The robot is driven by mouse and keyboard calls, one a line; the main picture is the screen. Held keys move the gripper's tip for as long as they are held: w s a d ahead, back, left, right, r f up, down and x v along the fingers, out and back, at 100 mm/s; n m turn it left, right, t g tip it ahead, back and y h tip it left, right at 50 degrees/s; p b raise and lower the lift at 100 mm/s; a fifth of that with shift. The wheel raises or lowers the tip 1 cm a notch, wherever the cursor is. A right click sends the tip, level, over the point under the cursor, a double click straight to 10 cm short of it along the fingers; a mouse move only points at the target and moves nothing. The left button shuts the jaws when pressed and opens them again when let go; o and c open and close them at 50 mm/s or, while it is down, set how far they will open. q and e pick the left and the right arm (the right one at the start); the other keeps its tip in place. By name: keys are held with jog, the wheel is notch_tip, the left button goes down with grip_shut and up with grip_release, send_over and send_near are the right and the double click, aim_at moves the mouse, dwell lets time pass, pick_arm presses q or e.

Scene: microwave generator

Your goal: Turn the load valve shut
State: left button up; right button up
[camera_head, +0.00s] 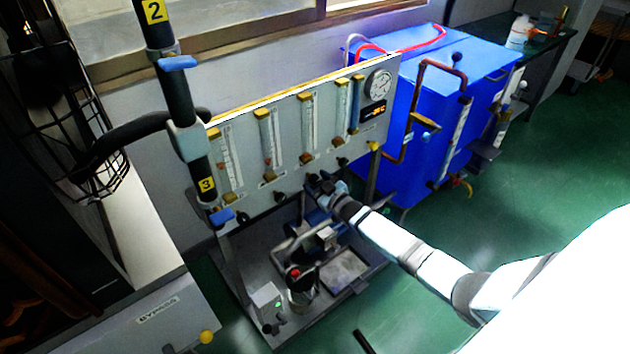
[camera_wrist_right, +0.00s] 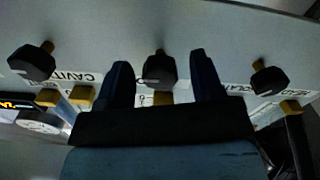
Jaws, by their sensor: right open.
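The grey panel (camera_head: 290,130) carries a row of small black knobs below its flow tubes. My right gripper (camera_head: 322,186) is at the lower edge of this panel in the head view. In the right wrist view the gripper (camera_wrist_right: 161,80) is open, with one dark finger on each side of a black knob (camera_wrist_right: 158,70). A gap shows on both sides, so the fingers do not grip it. The label by this knob is mostly hidden, so I cannot tell whether it is the load valve. My left gripper is not in view.
Another black knob (camera_wrist_right: 31,62) with a label reading CAVITY nearby is at the left in the wrist view, and one more knob (camera_wrist_right: 270,80) is at the right. A blue cabinet (camera_head: 430,110) with copper pipes stands right of the panel. A pump tray (camera_head: 345,268) lies below.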

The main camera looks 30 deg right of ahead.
pick_arm(q)
jog(key=shift+s+a+p, duration=0.15)
jog(key=shift+a+p, duration=0.1)
jog(key=shift+p, duration=0.8)
pick_arm(e)
jog(key=s+d, duration=0.1)
jog(key=s, duration=1.1)
jog(key=shift+s, duration=0.35)
pick_arm(q)
jog(key=shift+r, duration=0.1)
